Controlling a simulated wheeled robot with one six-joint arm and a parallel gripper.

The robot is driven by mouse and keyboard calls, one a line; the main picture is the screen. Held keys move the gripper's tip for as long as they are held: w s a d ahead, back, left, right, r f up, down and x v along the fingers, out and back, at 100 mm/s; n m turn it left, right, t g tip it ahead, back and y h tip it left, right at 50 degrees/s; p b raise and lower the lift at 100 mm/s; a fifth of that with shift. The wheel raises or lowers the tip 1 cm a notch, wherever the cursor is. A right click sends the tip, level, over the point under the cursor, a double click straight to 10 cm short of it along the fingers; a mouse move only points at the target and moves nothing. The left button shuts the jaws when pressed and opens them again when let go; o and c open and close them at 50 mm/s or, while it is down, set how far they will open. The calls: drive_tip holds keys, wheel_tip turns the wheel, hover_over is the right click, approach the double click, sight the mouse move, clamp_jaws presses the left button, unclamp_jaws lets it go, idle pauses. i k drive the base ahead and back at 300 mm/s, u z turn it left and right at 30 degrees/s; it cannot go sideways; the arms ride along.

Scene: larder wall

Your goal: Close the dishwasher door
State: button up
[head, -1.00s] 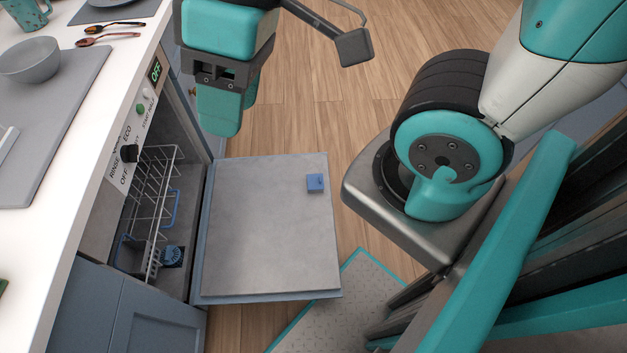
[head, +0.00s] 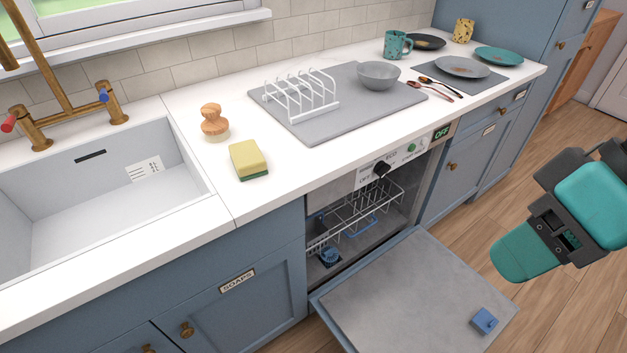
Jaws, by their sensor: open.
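The dishwasher door (head: 405,295) is folded down and open, its grey inner face up, with a small blue block (head: 484,321) near its outer right corner. The dishwasher (head: 363,173) stands under the counter, with a white wire rack (head: 352,217) inside and a panel reading OFF. My gripper (head: 520,253) is at the right, above the floor, to the right of the door and apart from it in the picture. Its jaws are empty; only part of them shows.
The counter (head: 290,165) holds a drying mat with a plate rack and bowl, a sponge (head: 249,159), a brush (head: 214,122), plates and mugs. A sink (head: 90,190) is at the left. Blue cabinets flank the dishwasher. Wooden floor (head: 575,125) is free at the right.

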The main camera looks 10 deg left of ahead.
sight(415, 295)
drive_tip(key=k, duration=0.2)
drive_tip(key=z, duration=1.8)
drive_tip(key=i, duration=3.1)
drive_tip(key=u, duration=3.85)
